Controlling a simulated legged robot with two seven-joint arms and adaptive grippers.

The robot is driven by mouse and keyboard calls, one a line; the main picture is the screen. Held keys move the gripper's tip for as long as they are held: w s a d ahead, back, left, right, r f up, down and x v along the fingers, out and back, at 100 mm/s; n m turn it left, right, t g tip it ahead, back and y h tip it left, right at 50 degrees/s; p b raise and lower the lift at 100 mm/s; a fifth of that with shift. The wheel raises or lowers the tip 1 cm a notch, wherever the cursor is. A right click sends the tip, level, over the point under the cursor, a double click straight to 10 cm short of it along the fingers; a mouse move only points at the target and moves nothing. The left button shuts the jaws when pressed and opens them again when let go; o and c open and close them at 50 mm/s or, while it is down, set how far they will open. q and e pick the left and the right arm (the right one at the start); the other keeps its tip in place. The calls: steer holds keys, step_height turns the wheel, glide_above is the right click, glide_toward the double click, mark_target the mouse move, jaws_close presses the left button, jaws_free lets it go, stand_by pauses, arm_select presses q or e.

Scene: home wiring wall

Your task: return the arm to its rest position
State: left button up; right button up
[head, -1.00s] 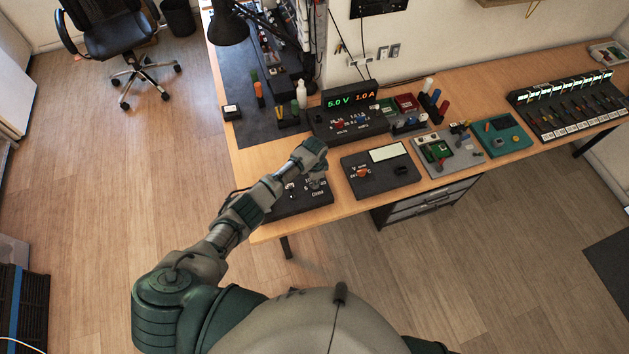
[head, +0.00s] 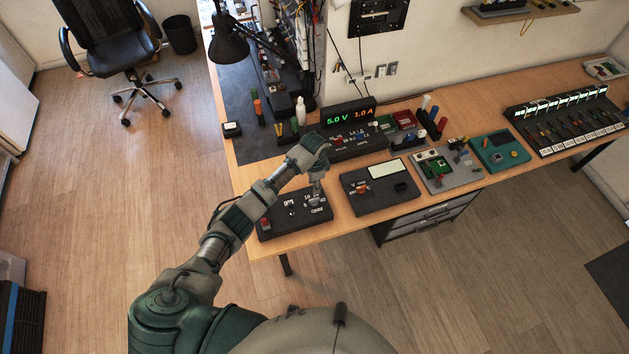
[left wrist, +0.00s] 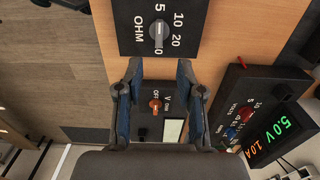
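My left arm reaches over the bench in the head view. My left gripper (head: 317,192) points down close over the right part of a black box (head: 276,227) with a dial marked OHM. In the left wrist view the two fingers of the left gripper (left wrist: 160,70) are apart with nothing between them. The grey OHM knob (left wrist: 159,31) shows just beyond the fingertips, clear of them. Its pointer is near the 5 to 10 side or the 0; I cannot tell which. My right gripper is in no view.
A black meter box (head: 378,187) with an orange knob stands right of the OHM box. Behind is a power supply (head: 350,127) reading 5.0 V and 1.0 A. A black lamp (head: 230,45) hangs over the left end. The floor (head: 150,210) left of the bench is clear.

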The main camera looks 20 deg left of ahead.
arm_select(q)
steer(key=shift+r, duration=0.95)
steer(key=shift+f, duration=0.1)
